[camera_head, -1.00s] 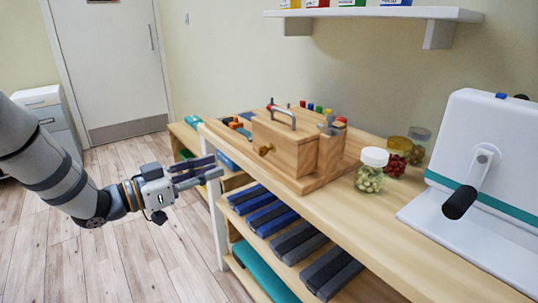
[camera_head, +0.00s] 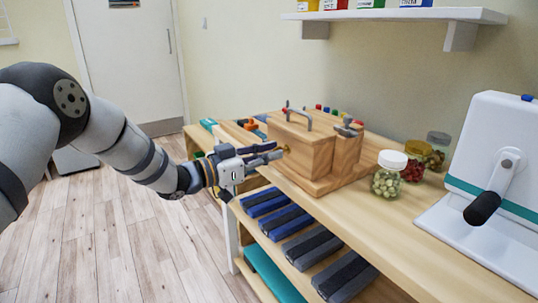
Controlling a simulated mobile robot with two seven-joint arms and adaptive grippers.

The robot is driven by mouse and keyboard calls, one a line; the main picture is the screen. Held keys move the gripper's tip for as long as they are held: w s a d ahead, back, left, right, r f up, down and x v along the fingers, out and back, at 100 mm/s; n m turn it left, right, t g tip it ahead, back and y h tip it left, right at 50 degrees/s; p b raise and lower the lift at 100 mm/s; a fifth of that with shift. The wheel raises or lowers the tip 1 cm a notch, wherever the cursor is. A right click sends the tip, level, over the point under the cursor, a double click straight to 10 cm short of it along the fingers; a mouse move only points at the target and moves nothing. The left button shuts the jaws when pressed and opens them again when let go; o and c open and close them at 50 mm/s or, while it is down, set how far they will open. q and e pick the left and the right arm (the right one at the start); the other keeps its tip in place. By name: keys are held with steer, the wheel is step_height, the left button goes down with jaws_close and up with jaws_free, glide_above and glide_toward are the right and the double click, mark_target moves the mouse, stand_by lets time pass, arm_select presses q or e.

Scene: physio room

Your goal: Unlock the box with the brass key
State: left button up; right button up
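The wooden box (camera_head: 303,150) stands on the top of the wooden bench, with a grey handle (camera_head: 297,112) on its lid. The brass key (camera_head: 286,149) shows as a small bit of brass at the box's front face. My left gripper (camera_head: 279,151) is right at the key, its dark fingers pointing at the box front. The fingers look a little apart, with the key just beyond or between their tips; I cannot tell whether they touch it. They hide part of the key. My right gripper is not in view.
Glass jars (camera_head: 389,176) stand right of the box, and a white machine with a black-gripped crank (camera_head: 490,175) is further right. Coloured pegs stand behind the box. Blue and grey weights (camera_head: 283,219) lie on the shelf below. A wall shelf (camera_head: 395,15) hangs above.

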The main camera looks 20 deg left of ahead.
arm_select(q)
steer(key=shift+m, duration=0.3)
jaws_close()
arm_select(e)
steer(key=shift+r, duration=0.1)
arm_select(q)
steer(key=shift+m+p, duration=2)
steer(key=shift+m, duration=6.3)
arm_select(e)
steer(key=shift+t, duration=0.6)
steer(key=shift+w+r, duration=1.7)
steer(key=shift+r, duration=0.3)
arm_select(q)
steer(key=o, duration=0.6)
jaws_free()
steer(key=shift+c, duration=0.2)
